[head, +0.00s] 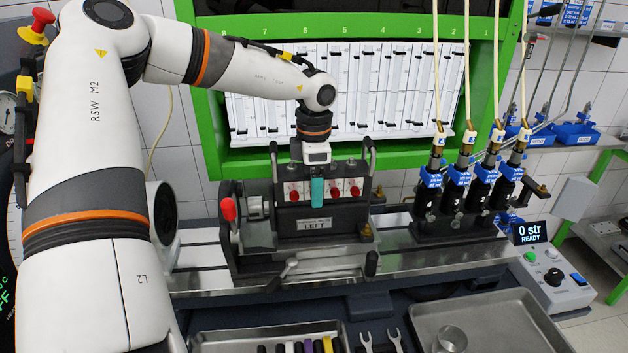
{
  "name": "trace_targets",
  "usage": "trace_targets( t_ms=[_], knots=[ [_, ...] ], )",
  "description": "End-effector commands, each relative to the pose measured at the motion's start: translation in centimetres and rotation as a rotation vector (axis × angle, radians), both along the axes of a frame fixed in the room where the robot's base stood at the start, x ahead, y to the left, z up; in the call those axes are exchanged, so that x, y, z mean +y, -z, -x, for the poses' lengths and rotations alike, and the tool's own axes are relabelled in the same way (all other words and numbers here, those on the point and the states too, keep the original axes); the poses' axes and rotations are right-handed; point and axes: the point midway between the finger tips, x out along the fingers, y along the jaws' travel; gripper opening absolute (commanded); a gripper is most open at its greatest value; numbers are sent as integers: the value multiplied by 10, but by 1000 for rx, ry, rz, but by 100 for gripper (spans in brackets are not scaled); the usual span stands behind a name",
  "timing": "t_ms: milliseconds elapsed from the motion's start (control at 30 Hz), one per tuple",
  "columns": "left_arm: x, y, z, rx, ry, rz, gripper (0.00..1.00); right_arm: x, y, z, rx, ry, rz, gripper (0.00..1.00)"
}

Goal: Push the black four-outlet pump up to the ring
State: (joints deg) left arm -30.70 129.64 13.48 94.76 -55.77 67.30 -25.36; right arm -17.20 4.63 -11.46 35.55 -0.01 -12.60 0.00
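The black four-outlet pump (341,212) stands upright on the metal bench rail (420,262), with a row of red-capped outlets and a plate reading LEFT on its front. My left gripper (317,191) comes down from above, with a teal finger pad in front of the pump's outlet row, at or very near its face. Only one pad shows clearly, so its opening is unclear. My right gripper is out of view.
A red-knobbed lever (228,209) stands left of the pump. Several black injectors (480,192) with hoses stand on the right. A control box (555,278) reads 0 str READY. Trays (500,300) lie in front. Bare rail shows right of the pump.

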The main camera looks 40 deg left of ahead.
Motion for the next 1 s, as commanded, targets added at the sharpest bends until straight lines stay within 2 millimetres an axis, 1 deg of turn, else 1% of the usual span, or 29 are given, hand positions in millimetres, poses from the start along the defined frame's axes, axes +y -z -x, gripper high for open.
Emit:
trace_targets(
  t_ms=[33, 300, 633, 1000],
  knots=[
    [0, -1, 0, -2, 0, -1, 49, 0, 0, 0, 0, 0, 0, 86],
    [0, -1, -1, -3, 0, -2, 5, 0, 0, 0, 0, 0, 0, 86],
    [-1, 0, 0, -5, 0, -1, 5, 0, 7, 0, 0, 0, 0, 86],
    [-1, -1, 0, -4, 0, 0, 5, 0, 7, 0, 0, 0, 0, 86]
  ],
)
